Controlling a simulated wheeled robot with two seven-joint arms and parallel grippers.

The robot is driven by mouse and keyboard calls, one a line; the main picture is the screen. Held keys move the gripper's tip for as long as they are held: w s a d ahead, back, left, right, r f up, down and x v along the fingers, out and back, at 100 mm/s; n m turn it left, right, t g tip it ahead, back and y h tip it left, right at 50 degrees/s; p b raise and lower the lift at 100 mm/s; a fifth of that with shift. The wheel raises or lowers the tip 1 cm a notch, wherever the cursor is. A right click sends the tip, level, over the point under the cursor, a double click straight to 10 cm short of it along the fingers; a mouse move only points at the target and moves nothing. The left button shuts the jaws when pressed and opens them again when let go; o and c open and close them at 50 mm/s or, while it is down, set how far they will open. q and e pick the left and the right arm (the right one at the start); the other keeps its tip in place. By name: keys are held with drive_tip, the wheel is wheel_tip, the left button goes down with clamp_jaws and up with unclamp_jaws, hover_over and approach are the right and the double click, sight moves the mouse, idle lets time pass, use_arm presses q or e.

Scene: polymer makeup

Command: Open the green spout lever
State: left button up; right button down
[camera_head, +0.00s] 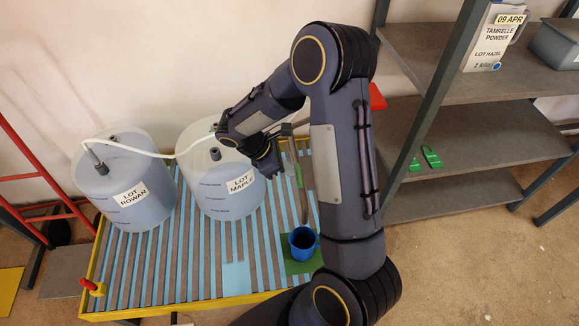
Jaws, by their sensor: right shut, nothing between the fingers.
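My right arm reaches across the middle of the head view. Its dark gripper (268,165) is shut and empty, at the right side of the LOT MAPLE drum (222,200). A slim greenish-grey spout part (303,198) stands just right of the gripper, above a blue mug (302,243). The gripper looks apart from it. The green lever cannot be clearly told from the spout at this size, and my forearm hides part of that area. The mug stands on a green mat (297,267). My left gripper is not in view.
A grey shelf rack (470,125) is at right, with green clips (431,157).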

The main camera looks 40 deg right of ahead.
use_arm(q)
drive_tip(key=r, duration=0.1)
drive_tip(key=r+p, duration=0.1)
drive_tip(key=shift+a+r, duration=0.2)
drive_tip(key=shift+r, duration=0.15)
use_arm(e)
drive_tip(key=v, duration=1.2)
drive_tip(key=shift+d, duration=0.15)
drive_tip(key=shift+s+r, duration=0.1)
drive_tip(key=shift+s, duration=0.05)
